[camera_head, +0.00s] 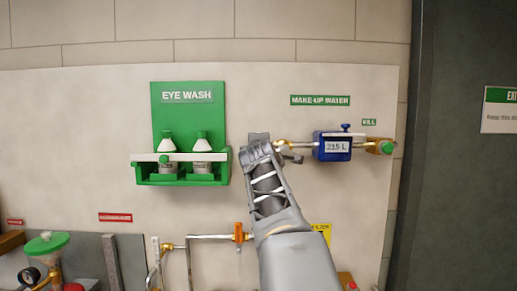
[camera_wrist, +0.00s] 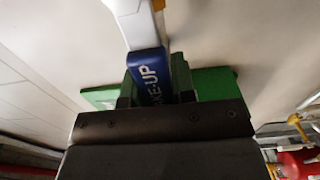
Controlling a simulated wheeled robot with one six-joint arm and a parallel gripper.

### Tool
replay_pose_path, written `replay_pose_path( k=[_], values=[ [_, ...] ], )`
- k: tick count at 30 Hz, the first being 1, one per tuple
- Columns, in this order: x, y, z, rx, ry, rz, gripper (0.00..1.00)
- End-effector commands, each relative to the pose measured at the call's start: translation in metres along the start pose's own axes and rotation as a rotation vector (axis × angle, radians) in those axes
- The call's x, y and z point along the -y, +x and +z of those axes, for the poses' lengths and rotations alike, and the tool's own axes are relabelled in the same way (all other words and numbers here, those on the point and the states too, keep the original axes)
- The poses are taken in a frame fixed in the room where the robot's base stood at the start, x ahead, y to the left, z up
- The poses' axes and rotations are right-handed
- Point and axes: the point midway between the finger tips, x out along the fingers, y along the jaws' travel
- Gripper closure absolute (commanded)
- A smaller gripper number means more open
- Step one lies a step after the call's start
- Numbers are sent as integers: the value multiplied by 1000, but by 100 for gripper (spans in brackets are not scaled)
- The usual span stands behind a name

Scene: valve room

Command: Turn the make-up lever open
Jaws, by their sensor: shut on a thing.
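The make-up lever has a blue sleeve with white lettering, partly readable as "KE-UP", and shows in the wrist view (camera_wrist: 148,68). A pale bar runs on from it to the top of that view. My gripper (camera_wrist: 155,88) has one finger on each side of the blue sleeve and is shut on it. In the head view my gripper (camera_head: 262,148) is up at the wall, at the left end of the brass make-up water pipe (camera_head: 296,143), and hides the lever. The lever's exact angle cannot be told.
A green eye wash station (camera_head: 188,125) is just left of my gripper. Right of it are a blue meter (camera_head: 332,146) with a litre display and a green knob (camera_head: 387,147) by the "KILL" label. A pipe with an orange valve (camera_head: 238,236) runs below. A dark door (camera_head: 460,200) stands right.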

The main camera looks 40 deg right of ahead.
Motion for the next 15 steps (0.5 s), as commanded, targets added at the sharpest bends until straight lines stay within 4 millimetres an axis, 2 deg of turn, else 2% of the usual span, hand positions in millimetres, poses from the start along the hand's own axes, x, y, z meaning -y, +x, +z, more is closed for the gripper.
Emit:
replay_pose_path(
  k=[2, 3, 10, 15],
  values=[
    [1, 0, 0, 0, -7, -1, 100],
    [1, 0, 0, 1, -7, -1, 73],
    [1, 0, 0, 1, -3, -2, 51],
    [1, 0, 0, 1, -2, -2, 50]
  ],
)
